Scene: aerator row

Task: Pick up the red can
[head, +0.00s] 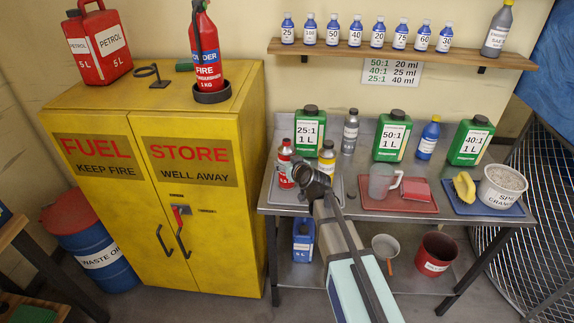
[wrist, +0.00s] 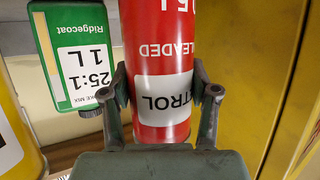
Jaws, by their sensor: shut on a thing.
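A yellow bottle (head: 327,155) stands close right of the can, with a green 25:1 container (head: 309,128) behind. The yellow cabinet (head: 238,150) is close on the left. A jug (head: 382,181) stands on a red tray farther right.

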